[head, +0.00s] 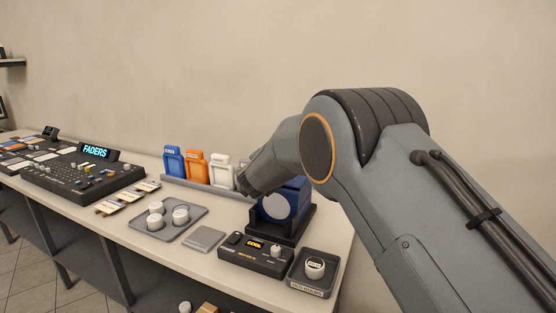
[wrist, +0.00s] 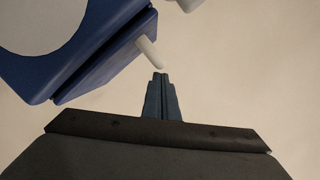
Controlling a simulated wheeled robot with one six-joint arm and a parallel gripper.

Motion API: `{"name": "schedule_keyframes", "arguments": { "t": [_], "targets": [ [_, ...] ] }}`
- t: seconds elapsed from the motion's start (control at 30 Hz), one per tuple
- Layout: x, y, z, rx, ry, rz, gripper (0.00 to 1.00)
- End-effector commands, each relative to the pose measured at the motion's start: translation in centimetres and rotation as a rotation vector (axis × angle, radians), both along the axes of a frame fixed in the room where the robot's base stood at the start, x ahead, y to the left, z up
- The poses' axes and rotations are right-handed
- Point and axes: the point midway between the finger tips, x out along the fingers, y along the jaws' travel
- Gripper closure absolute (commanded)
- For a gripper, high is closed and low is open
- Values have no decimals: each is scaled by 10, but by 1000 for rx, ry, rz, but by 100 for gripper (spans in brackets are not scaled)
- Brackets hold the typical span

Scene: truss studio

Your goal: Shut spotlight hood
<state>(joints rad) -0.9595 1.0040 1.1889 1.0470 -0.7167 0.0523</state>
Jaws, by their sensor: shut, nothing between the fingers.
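The blue spotlight (head: 298,190) sits in a black cradle (head: 290,233) near the right end of the bench, partly hidden behind my arm. Its pale round face (head: 274,206) looks toward the front. In the wrist view the blue housing (wrist: 105,42) fills the upper left, with the pale disc (wrist: 42,18) on it. A whitish peg (wrist: 149,51) sticks out from a blue panel's edge. My gripper (wrist: 160,76) is shut and empty, its tips just below the peg's end, seemingly apart from it. In the head view the fingers are hard to make out beside the spotlight.
A small control box (head: 256,254) and a tray with a white knob (head: 313,267) stand in front of the cradle. Blue, orange and white holders (head: 196,167) line the back. A tray of white knobs (head: 168,219) and a fader console (head: 82,177) are left.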

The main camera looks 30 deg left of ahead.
Motion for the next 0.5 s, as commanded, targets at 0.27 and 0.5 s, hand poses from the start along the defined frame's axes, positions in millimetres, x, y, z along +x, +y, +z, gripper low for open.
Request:
{"name": "schedule_keyframes", "arguments": {
  "t": [0.27,0.5],
  "targets": [
    [8,-2,-5,1,0,-13,100],
    [8,-1,-7,-1,1,-12,100]
  ]
}}
